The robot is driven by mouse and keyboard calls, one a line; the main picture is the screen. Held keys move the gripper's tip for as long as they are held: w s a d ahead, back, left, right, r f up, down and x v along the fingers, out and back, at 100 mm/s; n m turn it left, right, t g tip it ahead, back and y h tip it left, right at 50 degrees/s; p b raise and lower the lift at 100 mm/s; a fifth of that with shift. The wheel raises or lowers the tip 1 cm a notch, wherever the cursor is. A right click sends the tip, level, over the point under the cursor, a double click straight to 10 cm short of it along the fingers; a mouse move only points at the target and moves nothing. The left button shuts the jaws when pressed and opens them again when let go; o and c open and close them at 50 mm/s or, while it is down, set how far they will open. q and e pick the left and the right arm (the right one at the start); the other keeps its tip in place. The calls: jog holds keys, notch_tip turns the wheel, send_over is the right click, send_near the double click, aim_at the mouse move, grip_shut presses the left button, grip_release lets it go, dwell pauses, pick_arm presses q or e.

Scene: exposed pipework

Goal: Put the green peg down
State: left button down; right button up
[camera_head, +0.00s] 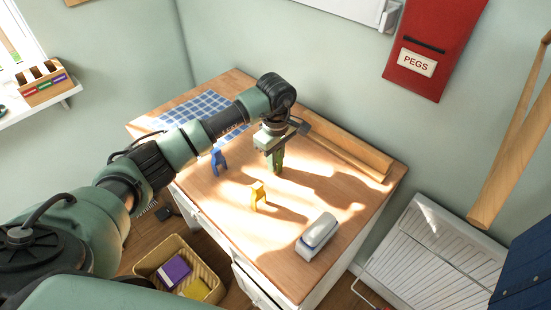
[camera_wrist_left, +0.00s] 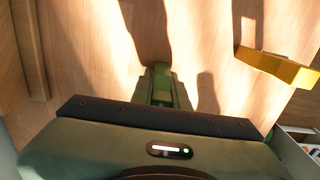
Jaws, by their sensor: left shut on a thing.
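The green peg (camera_head: 277,164) is upright beneath my left gripper (camera_head: 274,152), over the wooden tabletop (camera_head: 240,240). My left gripper points down and is shut on the green peg. In the left wrist view the green peg (camera_wrist_left: 161,82) shows just beyond the gripper's dark edge, with its upper part hidden. The peg's lower end is at or very near the tabletop; I cannot tell if it touches. My right gripper is not in view.
A yellow peg (camera_head: 258,194) and a blue peg (camera_head: 218,161) stand near the green one. A white and blue object (camera_head: 317,236) lies at the front right. A blue checked cloth (camera_head: 200,107) is at the back left. A wooden ledge (camera_head: 350,150) borders the wall side.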

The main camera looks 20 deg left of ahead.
pick_arm(q)
jog(key=shift+f, duration=0.15)
jog(key=c, duration=1.4)
grip_release()
jog(key=shift+r, duration=0.35)
notch_tip(320, 180, up, 10)
jog(key=b, duration=0.3)
jog(key=shift+r+b, duration=0.25)
jog(key=shift+b, duration=0.1)
jog(key=shift+r, duration=0.65)
